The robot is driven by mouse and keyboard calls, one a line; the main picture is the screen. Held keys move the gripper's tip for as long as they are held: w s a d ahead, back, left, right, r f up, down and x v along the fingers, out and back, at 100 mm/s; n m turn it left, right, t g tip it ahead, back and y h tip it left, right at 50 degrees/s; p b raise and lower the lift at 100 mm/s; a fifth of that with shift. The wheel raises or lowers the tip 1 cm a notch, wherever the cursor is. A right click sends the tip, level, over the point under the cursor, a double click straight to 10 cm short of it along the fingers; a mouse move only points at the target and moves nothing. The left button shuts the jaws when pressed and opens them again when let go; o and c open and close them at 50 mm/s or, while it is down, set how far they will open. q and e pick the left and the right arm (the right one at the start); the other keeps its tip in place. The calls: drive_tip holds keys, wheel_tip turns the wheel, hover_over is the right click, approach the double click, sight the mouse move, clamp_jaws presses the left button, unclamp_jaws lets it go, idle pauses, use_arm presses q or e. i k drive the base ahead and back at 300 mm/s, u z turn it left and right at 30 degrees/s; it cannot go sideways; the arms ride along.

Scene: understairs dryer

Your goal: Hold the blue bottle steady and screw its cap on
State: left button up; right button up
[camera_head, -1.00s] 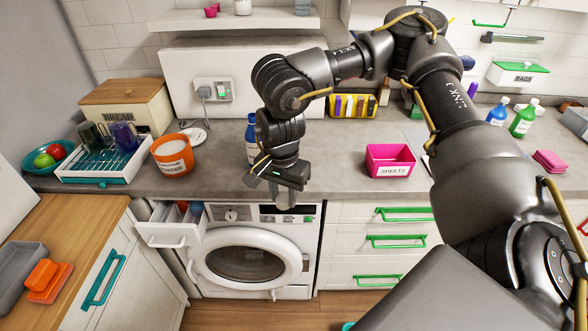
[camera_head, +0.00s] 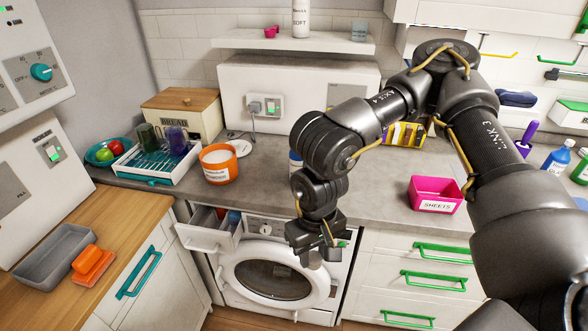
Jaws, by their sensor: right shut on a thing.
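A blue bottle with a pale label (camera_head: 296,161) stands on the grey counter, mostly hidden behind my right arm; its top is out of sight. Another blue bottle (camera_head: 557,158) with a pale cap stands at the far right of the counter, beside a green one. My right gripper (camera_head: 318,247) hangs in front of the counter edge, above the washing machine's front, apart from both bottles. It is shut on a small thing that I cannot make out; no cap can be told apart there. My left gripper is not in view.
An orange tub (camera_head: 219,168), a dish rack (camera_head: 160,160) and a pink box (camera_head: 435,196) stand on the counter (camera_head: 375,190). The washing machine (camera_head: 275,285) is below, with its detergent drawer (camera_head: 210,236) pulled out. Counter between the hidden bottle and pink box is clear.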

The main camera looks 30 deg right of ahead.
sight(295, 163)
drive_tip(key=k, duration=0.45)
drive_tip(key=u, duration=0.75)
drive_tip(key=i, duration=0.8)
drive_tip(key=z, duration=1.55)
